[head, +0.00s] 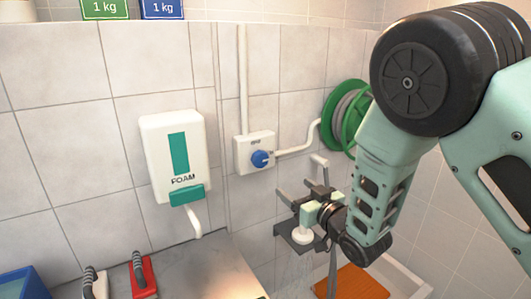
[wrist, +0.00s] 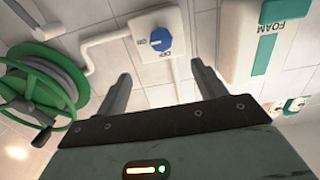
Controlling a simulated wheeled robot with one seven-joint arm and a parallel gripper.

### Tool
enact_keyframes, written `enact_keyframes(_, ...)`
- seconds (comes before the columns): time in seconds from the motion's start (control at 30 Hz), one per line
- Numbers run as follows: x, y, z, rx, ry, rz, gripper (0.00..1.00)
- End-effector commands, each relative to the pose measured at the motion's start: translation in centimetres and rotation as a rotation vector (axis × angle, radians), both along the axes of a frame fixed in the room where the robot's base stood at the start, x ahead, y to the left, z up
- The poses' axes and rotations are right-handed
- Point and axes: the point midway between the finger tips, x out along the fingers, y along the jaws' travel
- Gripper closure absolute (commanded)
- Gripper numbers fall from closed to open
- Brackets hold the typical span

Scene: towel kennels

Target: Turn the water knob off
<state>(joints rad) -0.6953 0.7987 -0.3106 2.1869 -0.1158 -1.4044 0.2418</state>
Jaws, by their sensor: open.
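The blue water knob (head: 262,158) sits on a white box (head: 243,150) on the tiled wall. The box carries an OFF mark above the knob in the head view, and the wrist view shows ON at the knob's side. The knob's pointer seems turned toward ON. The knob (wrist: 161,39) shows beyond the fingers in the wrist view. My gripper (head: 292,187) is open and empty, below and right of the knob, apart from it. In the wrist view my gripper (wrist: 160,72) has its two fingers spread, with the knob roughly between and beyond their tips.
A foam dispenser (head: 158,145) hangs left of the box. A green hose reel (head: 335,112) is at its right. A white spray head (head: 302,236) with faint water streaks hangs below my gripper over an orange mat (head: 352,283). Brushes (head: 142,276) lie on the counter.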

Motion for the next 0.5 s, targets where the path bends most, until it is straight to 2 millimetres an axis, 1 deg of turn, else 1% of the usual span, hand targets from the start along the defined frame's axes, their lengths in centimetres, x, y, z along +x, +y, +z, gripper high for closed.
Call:
enact_keyframes(0.17,1.0,0.8,0.3,0.006,-0.014,0.007,0.30)
enact_keyframes(0.27,2.3,1.7,0.5,0.005,-0.013,0.008,0.30)
enact_keyframes(0.5,6.4,4.4,0.6,0.005,-0.015,0.007,0.30)
